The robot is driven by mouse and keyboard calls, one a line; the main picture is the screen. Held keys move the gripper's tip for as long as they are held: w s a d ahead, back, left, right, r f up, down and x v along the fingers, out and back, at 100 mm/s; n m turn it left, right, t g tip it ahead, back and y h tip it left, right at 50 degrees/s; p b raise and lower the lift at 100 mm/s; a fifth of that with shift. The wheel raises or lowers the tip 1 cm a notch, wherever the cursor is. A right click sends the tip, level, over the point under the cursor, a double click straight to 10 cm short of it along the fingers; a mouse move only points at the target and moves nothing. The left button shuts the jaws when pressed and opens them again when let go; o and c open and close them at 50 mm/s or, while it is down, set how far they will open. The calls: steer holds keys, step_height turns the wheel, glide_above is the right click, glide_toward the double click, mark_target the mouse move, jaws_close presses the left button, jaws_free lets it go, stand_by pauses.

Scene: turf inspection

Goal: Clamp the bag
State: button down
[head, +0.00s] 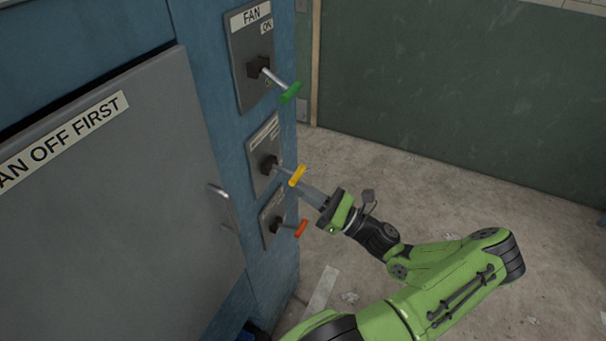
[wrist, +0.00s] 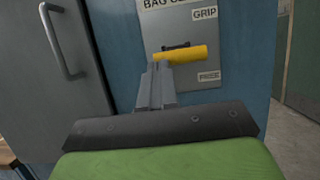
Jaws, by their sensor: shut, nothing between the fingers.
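The bag clamp lever has a yellow handle (head: 297,176) on a grey plate (head: 262,148) on the blue cabinet, the middle of three levers. In the wrist view the yellow handle (wrist: 182,54) lies about level, between the GRIP label (wrist: 205,14) above and the FREE label (wrist: 209,76) below. My gripper (head: 303,189) is shut and empty, its tips just below the yellow handle. In the wrist view the fingertips (wrist: 160,68) overlap the handle's left end; I cannot tell whether they touch it. No bag is visible.
A FAN lever with a green handle (head: 290,93) is above, and an orange-handled lever (head: 301,229) is below. A grey door (head: 110,200) labelled "FAN OFF FIRST" with a bar handle (head: 222,202) is at left. Open concrete floor (head: 360,170) lies to the right.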

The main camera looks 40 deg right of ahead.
steer(key=r+g+p, duration=0.1)
steer(key=p, duration=0.3)
steer(key=r+g+h+p, duration=0.1)
steer(key=r+g+p, duration=0.1)
steer(key=p, duration=0.2)
steer(key=r+g+p, duration=0.2)
steer(key=p, duration=0.3)
steer(key=shift+w+a+r+h, duration=0.15)
steer(key=shift+w+h, duration=0.1)
steer(key=shift+h, duration=0.15)
steer(key=shift+s, duration=0.1)
